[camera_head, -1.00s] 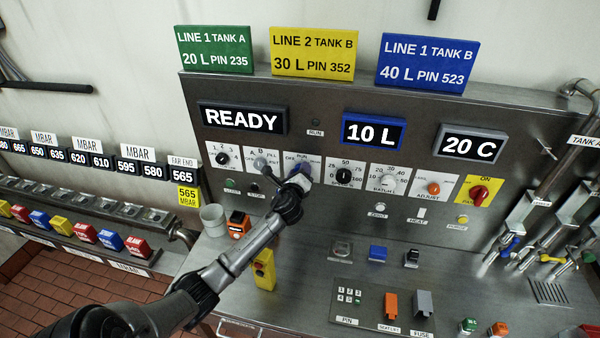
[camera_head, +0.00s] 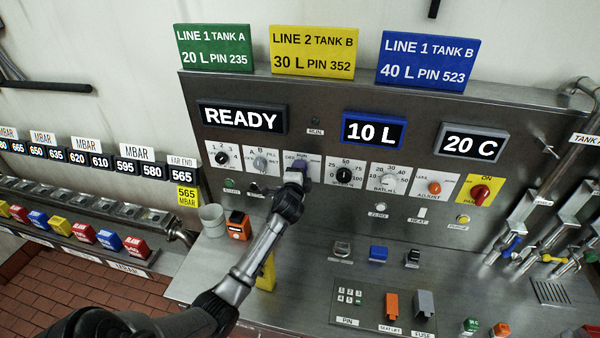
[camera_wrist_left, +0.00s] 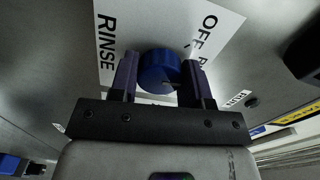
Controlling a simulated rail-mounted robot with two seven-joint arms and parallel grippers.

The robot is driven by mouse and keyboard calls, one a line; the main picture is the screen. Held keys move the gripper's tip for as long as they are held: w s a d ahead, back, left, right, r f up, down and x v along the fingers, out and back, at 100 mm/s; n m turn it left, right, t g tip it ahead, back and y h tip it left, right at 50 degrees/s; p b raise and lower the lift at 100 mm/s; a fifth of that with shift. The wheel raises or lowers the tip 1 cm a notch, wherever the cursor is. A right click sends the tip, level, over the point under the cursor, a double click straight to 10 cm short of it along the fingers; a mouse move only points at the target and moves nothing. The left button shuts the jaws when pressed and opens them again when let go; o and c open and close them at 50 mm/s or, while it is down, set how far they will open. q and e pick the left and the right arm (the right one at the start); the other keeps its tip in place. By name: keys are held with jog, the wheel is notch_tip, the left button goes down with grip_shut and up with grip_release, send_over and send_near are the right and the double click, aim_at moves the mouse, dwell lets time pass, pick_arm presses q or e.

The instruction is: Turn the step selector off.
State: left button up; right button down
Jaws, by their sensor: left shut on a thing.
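The step selector is a round blue knob (camera_head: 304,164) on a white plate on the upright steel panel, below the READY display. Its plate shows OFF and RUN in the head view; RINSE and OFF read clearly in the left wrist view. My left gripper (camera_head: 299,177) reaches it from the front and covers its lower part. In the left wrist view the two dark fingers of my left gripper (camera_wrist_left: 160,80) stand on either side of the blue knob (camera_wrist_left: 158,66), shut on it. The knob's pointer is hard to make out. My right gripper is not in view.
A grey knob (camera_head: 261,161) sits close on the left and a black knob (camera_head: 344,175) close on the right. A READY display (camera_head: 242,117) is above. A grey cup (camera_head: 213,219) and an orange-black box (camera_head: 238,225) stand on the bench below left.

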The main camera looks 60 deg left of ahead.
pick_arm(q)
jog(key=n, duration=0.6)
jog(key=shift+n, duration=1.2)
jog(key=shift+f, duration=0.1)
jog(key=o, duration=0.9)
jog(key=v, duration=1.3)
jog(key=shift+s+d+b, duration=0.25)
jog(key=shift+d+b, duration=0.05)
